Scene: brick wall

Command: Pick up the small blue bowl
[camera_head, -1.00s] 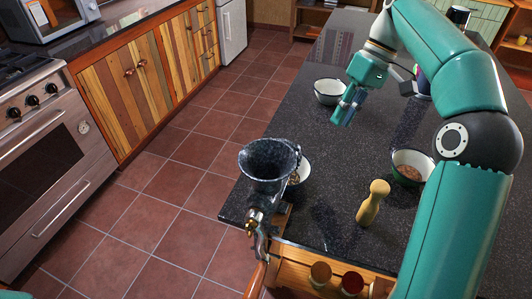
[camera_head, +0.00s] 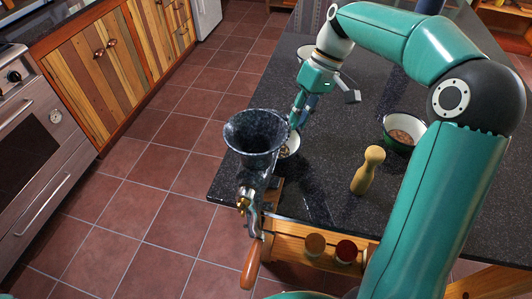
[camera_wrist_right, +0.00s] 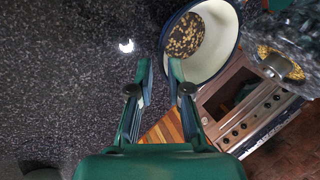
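The small blue bowl (camera_head: 292,147) stands on the dark speckled counter, partly hidden behind the meat grinder in the head view. In the right wrist view the bowl (camera_wrist_right: 221,42) has a pale inside, a dark blue rim and brownish bits in it. My right gripper (camera_head: 299,118) points down at the bowl's far side in the head view. In the wrist view its fingers (camera_wrist_right: 158,72) are apart with nothing between them, close to the bowl's near rim. I cannot tell whether the rim lies between the fingertips. My left gripper is not in view.
The dark grinder (camera_head: 256,137) stands at the counter's edge, right beside the bowl. A wooden pepper mill (camera_head: 368,172) and a green bowl (camera_head: 391,143) stand to the right. Another white bowl is at the back, partly hidden by my arm. Tiled floor (camera_head: 150,200) lies left.

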